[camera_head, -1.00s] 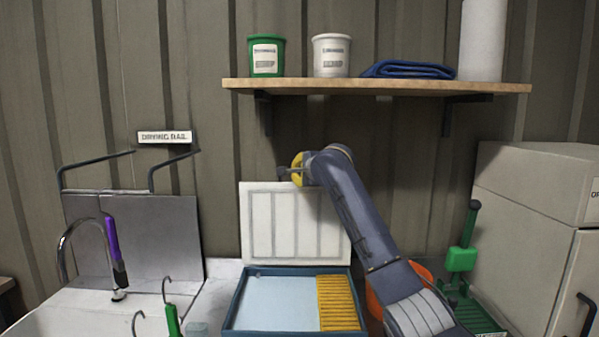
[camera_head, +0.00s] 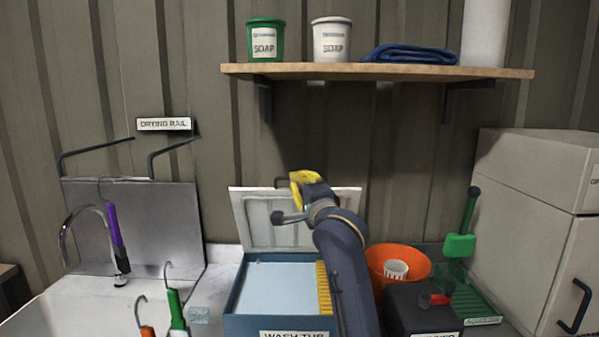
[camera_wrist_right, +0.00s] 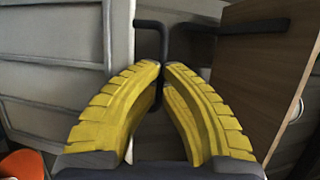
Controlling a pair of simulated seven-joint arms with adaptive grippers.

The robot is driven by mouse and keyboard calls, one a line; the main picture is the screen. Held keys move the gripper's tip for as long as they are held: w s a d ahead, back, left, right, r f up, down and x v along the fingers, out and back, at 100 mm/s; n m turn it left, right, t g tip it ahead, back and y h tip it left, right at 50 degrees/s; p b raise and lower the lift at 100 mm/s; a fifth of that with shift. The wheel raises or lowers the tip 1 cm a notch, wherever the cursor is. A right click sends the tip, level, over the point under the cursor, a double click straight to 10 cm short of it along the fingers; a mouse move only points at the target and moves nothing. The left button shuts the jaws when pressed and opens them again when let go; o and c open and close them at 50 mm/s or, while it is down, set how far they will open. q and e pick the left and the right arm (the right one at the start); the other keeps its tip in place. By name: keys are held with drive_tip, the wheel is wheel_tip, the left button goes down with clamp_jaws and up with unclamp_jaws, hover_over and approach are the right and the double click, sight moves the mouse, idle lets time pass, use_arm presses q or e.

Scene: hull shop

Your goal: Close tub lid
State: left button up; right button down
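The blue wash tub (camera_head: 238,302) stands on the counter in the head view, with pale water-like filling and a yellow ribbed strip (camera_head: 325,289) inside. Its pale panelled lid (camera_head: 258,232) stands raised at the back edge, tilted forward. My right gripper (camera_head: 299,180) has yellow fingers at the lid's top edge, by a dark handle (camera_head: 281,183). In the right wrist view the fingertips (camera_wrist_right: 162,66) come close together with the dark handle bar (camera_wrist_right: 151,24) between them; they look shut on it. My arm hides the lid's right part and the tub's right side. My left gripper is not in view.
An orange bucket (camera_head: 412,257) with a white cup (camera_head: 396,269) and a dark box (camera_head: 408,312) stand right of the tub. A green rack (camera_head: 478,300) is farther right. The sink (camera_head: 75,315) and hooked tools (camera_head: 177,313) are left. A shelf (camera_head: 400,71) hangs above.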

drive_tip(key=shift+s+f+n+t+y, duration=0.2)
drive_tip(key=shift+s+f, duration=0.25)
drive_tip(key=shift+s, duration=0.3)
drive_tip(key=shift+s+f+n+t+y, duration=0.1)
drive_tip(key=shift+s+f+t+y, duration=0.1)
drive_tip(key=shift+s+f, duration=0.4)
drive_tip(key=shift+s+r, duration=0.15)
drive_tip(key=shift+r, duration=0.05)
drive_tip(key=c, duration=1.8)
unclamp_jaws()
drive_tip(key=shift+a, duration=0.15)
drive_tip(key=shift+r, duration=0.1)
